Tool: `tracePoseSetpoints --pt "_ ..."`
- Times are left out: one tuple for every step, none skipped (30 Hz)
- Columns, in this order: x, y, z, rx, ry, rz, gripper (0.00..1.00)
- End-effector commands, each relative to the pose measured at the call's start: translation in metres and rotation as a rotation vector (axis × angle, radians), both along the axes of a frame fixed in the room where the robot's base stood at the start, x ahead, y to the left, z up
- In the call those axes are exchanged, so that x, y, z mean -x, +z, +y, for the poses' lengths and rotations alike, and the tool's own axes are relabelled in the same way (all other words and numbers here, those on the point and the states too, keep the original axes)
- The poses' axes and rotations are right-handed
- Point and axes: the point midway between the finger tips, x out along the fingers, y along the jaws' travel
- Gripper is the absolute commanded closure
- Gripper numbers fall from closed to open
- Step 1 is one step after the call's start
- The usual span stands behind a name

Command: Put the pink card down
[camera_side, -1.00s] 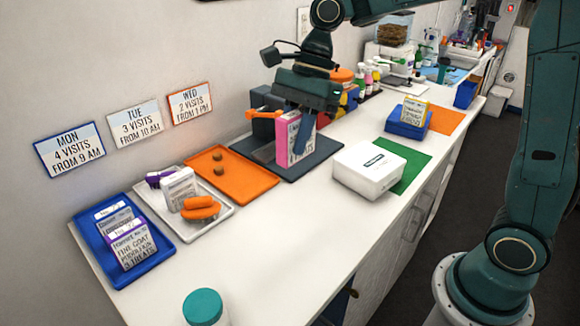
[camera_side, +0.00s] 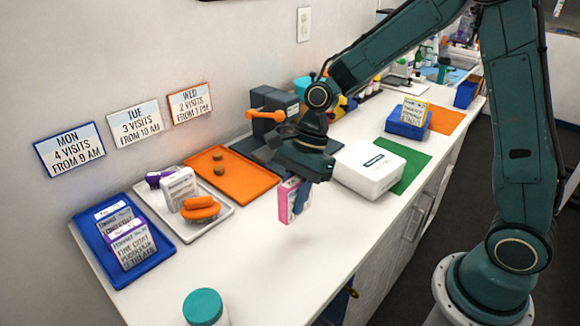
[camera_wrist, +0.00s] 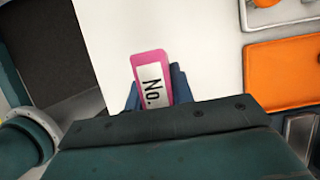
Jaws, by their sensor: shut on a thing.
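The pink card (camera_side: 286,202) is upright in the side view, with a white label on its face. My gripper (camera_side: 300,200) is shut on it, coming down from above. In the wrist view, the card's pink top edge with a white "No." label (camera_wrist: 152,84) shows between my gripper's fingers (camera_wrist: 155,92). The card is over the white counter (camera_side: 270,260), in front of the dark mat and left of the white box. I cannot tell whether its lower edge touches the counter.
An orange tray (camera_side: 258,180) and a white tray (camera_side: 225,212) lie to the left. A blue tray (camera_side: 162,258) holds several cards. A teal-lidded jar (camera_side: 203,307) stands at the front. Counter between is bare.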

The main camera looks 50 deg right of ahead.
Motion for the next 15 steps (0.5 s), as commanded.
tracePoseSetpoints --pt "0.001 -0.007 0.0 0.001 0.0 0.002 0.99" --pt "0.0 -0.009 0.0 0.001 0.0 0.001 0.99" --pt "0.0 -0.013 0.0 0.0 0.0 0.001 0.99" --pt "0.0 -0.014 0.0 0.0 0.0 0.001 0.99" --pt "0.0 -0.016 0.0 0.0 0.0 0.001 0.99" --pt "0.0 -0.017 0.0 0.0 0.0 0.0 0.99" --pt "0.0 -0.017 0.0 0.0 0.0 -0.001 0.99" --pt "0.0 -0.017 0.0 0.0 0.0 -0.001 0.99" --pt "0.0 -0.017 0.0 0.0 0.0 -0.001 0.99" --pt "0.0 -0.017 0.0 0.0 0.0 -0.001 0.99" --pt "0.0 -0.018 0.0 0.0 0.0 -0.001 0.99" --pt "0.0 -0.019 0.0 0.0 0.0 -0.001 0.99" --pt "0.0 -0.02 0.0 0.0 0.0 0.0 0.99" --pt "0.0 -0.021 0.0 0.0 0.0 0.001 0.99" --pt "0.0 -0.025 0.0 0.0 0.001 0.002 0.99"
